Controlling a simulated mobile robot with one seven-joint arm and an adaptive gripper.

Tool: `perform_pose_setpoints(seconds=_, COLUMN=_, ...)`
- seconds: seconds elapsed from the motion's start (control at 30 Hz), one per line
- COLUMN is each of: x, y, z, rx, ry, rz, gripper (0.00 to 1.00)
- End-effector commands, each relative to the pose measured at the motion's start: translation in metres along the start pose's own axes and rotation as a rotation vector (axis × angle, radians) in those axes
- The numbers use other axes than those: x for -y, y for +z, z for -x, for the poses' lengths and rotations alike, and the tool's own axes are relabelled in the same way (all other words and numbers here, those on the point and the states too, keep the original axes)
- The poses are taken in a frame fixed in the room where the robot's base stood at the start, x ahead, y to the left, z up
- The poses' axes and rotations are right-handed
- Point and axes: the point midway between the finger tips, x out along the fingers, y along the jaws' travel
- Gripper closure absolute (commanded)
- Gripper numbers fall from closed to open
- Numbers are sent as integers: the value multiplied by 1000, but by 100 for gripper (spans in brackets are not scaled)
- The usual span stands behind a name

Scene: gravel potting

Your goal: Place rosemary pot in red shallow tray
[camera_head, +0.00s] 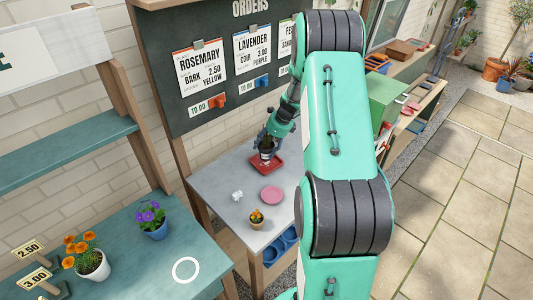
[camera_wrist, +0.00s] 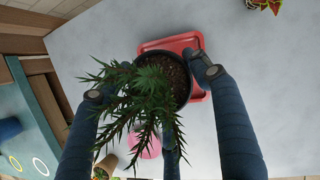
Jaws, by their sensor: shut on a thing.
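The rosemary pot (camera_wrist: 178,77) is a dark pot with brown soil and a spiky green plant (camera_wrist: 135,105). My gripper (camera_wrist: 150,88) is shut on the pot, with blue fingers on both sides of it in the wrist view. The red shallow tray (camera_wrist: 199,45) shows behind the pot there, partly hidden by it. In the head view, my gripper (camera_head: 268,143) holds the pot (camera_head: 267,155) over or in the red tray (camera_head: 279,168) on the grey table. I cannot tell whether the pot touches the tray floor.
A pink saucer (camera_head: 271,194), a small orange-flowered pot (camera_head: 256,219) and a small white object (camera_head: 237,196) stand on the grey table (camera_head: 222,180). A board with order cards (camera_head: 201,68) rises behind. Flower pots (camera_head: 154,222) stand on the teal table at left.

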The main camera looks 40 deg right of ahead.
Motion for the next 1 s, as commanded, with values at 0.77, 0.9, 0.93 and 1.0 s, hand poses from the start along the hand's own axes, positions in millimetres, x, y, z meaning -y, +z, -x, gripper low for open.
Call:
perform_pose_setpoints(seconds=0.77, x=0, y=-13, z=-32, rx=1, ry=-1, rz=0, gripper=74)
perform_pose_setpoints(seconds=0.9, x=0, y=-14, z=-34, rx=0, ry=0, rz=0, gripper=74)
perform_pose_setpoints(seconds=0.93, x=0, y=-14, z=-34, rx=0, ry=0, rz=0, gripper=74)
perform_pose_setpoints(seconds=1.0, x=0, y=-15, z=-35, rx=0, ry=0, rz=0, gripper=28)
